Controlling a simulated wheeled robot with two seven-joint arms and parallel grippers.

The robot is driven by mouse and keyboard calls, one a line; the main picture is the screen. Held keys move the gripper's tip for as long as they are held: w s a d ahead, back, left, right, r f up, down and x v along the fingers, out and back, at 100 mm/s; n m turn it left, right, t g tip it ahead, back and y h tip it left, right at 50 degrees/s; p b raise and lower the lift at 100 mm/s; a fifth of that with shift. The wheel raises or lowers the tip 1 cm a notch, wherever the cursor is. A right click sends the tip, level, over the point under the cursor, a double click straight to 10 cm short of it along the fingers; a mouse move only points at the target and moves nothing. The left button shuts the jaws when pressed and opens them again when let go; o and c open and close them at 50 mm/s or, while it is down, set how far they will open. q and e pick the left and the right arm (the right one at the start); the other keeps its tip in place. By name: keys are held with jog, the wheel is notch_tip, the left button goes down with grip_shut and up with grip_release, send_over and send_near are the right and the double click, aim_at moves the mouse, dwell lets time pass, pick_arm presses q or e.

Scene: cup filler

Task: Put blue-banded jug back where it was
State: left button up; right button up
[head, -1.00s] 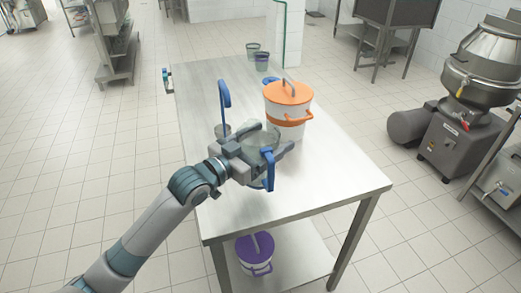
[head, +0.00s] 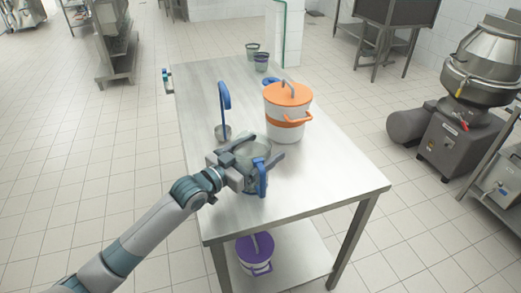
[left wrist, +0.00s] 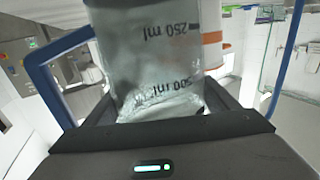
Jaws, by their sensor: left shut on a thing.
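The blue-banded jug (head: 254,153) is clear, with a blue handle (head: 262,178) facing the front. My left gripper (head: 258,149) is shut around its body, near the table's front left part. The jug looks upright and low over the steel table (head: 310,190); I cannot tell whether its base touches. In the left wrist view the clear jug wall (left wrist: 155,60) fills the space between the fingers and shows "250 ml" and a second ml mark. The blue handle (left wrist: 50,75) is at the left there. My right gripper is not in view.
A white bucket with an orange lid (head: 288,95) stands just behind the jug. A ladle with a blue handle (head: 224,97) is behind to the left. Two small containers (head: 261,62) stand at the far end. A purple-lidded bucket (head: 255,248) sits on the lower shelf. The table's front right is clear.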

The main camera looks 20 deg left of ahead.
pick_arm(q)
jog(key=shift+f, duration=0.3)
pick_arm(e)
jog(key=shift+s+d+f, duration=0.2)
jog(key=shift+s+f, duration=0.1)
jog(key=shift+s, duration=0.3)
pick_arm(q)
jog(key=shift+f, duration=0.15)
jog(key=o, duration=2.1)
jog(key=shift+c, duration=0.2)
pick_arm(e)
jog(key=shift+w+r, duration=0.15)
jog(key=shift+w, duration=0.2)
pick_arm(q)
jog(key=b+v, duration=0.2)
jog(key=v, duration=1)
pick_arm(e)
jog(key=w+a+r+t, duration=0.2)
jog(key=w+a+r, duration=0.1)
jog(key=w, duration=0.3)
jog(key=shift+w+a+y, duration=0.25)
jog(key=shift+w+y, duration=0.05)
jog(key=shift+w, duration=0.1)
